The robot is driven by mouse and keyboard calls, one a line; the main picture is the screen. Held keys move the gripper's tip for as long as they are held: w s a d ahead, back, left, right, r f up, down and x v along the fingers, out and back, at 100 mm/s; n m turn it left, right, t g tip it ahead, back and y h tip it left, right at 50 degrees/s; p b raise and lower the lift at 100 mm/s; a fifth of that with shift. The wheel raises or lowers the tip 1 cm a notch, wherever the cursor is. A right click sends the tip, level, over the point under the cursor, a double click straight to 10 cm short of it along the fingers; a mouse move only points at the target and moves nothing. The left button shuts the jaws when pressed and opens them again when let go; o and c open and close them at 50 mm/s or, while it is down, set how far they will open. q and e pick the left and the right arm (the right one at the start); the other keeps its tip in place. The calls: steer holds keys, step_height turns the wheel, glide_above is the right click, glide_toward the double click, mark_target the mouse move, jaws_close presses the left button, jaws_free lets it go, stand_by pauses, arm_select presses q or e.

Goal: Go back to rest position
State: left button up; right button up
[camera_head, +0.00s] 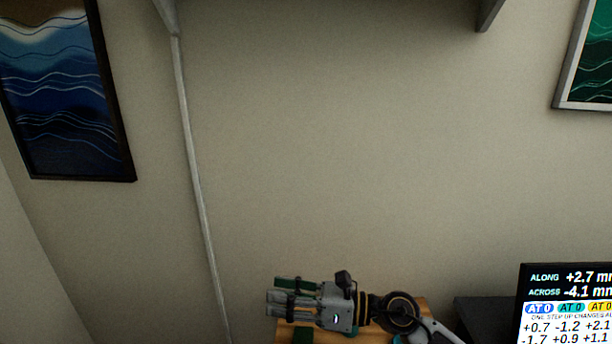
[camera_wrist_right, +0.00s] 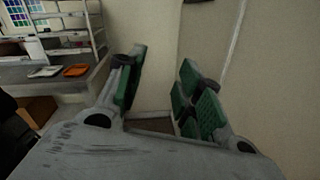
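My right gripper (camera_head: 277,299) shows at the bottom of the head view, with its fingers pointing left and its arm coming in from the lower right. In the right wrist view its green-padded fingers (camera_wrist_right: 160,85) stand apart with nothing between them, so it is open and empty. My left gripper is in neither view.
A display screen (camera_head: 567,306) with readings stands at the lower right, beside a dark box-like thing (camera_head: 480,312). A wooden surface (camera_head: 318,334) shows partly below my right gripper. In the wrist view, a bench (camera_wrist_right: 60,86) holds an orange tray (camera_wrist_right: 76,70) and a white tray (camera_wrist_right: 44,72).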

step_height(320, 180, up, 6)
steer(key=w+d+m+t+y, duration=0.1)
steer(key=w+d+m+t, duration=0.15)
steer(key=m+t, duration=0.5)
steer(key=w+d+f+m+t+h, duration=0.1)
steer(key=w+d+m+t+h, duration=0.3)
steer(key=m, duration=0.5)
steer(key=w+d+m+t+h, duration=0.2)
steer(key=d+m+t+h, duration=0.35)
steer(key=m, duration=0.45)
steer(key=s+d+f+m+g+h, duration=0.2)
steer(key=d+f+m+g+h, duration=0.4)
steer(key=d+f+m+h, duration=0.8)
steer(key=s+f+m+g+y, duration=0.55)
steer(key=s+f+g, duration=0.45)
steer(key=s+f, duration=0.85)
steer(key=s+d+f+g, duration=0.1)
steer(key=s+f, duration=0.1)
steer(key=f, duration=1.4)
steer(key=s+d+f+g, duration=0.1)
steer(key=s+f, duration=0.2)
steer(key=f, duration=1.4)
steer(key=s+d+f, duration=0.2)
steer(key=s+f, duration=0.7)
steer(key=s, duration=0.1)
steer(key=s+d+f+g+h, duration=0.1)
steer(key=s+d+f, duration=0.2)
steer(key=s+f, duration=0.7)
steer(key=shift+s+d, duration=0.35)
steer(key=shift+s, duration=0.15)
